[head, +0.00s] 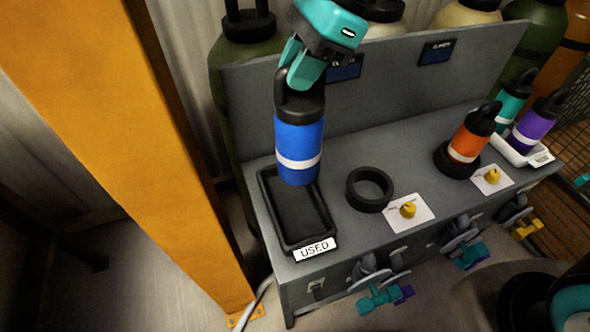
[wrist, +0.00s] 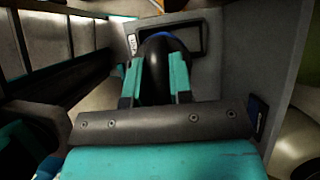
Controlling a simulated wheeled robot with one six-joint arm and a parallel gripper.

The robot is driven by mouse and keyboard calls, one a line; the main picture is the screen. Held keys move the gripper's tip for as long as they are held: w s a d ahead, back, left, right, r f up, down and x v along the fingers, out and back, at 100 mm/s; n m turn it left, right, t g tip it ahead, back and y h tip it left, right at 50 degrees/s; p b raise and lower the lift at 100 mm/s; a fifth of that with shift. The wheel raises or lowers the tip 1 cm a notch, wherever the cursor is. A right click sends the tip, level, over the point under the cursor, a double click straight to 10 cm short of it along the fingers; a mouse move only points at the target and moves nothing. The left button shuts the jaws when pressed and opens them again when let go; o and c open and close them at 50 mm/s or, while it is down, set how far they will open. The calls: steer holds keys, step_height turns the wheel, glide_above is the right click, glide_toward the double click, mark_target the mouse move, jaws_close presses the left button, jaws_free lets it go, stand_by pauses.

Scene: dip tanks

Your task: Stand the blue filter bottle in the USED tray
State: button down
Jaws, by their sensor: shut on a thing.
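The blue filter bottle (head: 299,140) has a white band and a black cap with a loop handle. My gripper (head: 301,80) is shut on its black handle and holds it upright. In the head view the bottle hangs over the back part of the black USED tray (head: 285,236), whose front rim has a white USED label. The bottle covers part of the tray, and I cannot tell its exact height above it. The visible tray floor is empty. In the wrist view the gripper (wrist: 160,78) is around the dark handle, and the tray (wrist: 202,42) shows beyond it.
A black ring holder (head: 370,189) stands empty right of the tray. An orange bottle (head: 470,137) stands in another holder. Teal (head: 512,100) and purple (head: 537,119) bottles stand in a white tray (head: 515,150). A grey back panel rises behind; an orange post (head: 130,120) is at left.

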step_height(320, 180, down, 17)
steer(key=shift+f+p, duration=0.15)
steer(key=shift+p, duration=0.25)
steer(key=shift+f, duration=0.15)
steer(key=c, duration=1)
jaws_free()
steer(key=v, duration=1.2)
steer(key=n+h, duration=0.1)
steer(key=n, duration=1.1)
glide_toward(298, 156)
steer(key=s+d+r, duration=0.3)
steer(key=s+d, duration=0.2)
steer(key=s+d+n, duration=0.1)
steer(key=s+n, duration=0.1)
steer(key=n, duration=0.1)
steer(key=s+d+n, duration=0.1)
steer(key=s+n, duration=0.2)
steer(key=s+n+t, duration=0.1)
steer(key=s+n, duration=0.1)
steer(key=n, duration=0.1)
steer(key=shift+s+d+r+n+h+b, duration=0.15)
steer(key=shift+s+d+n+h+b, duration=0.15)
steer(key=shift+d+n+b, duration=0.1)
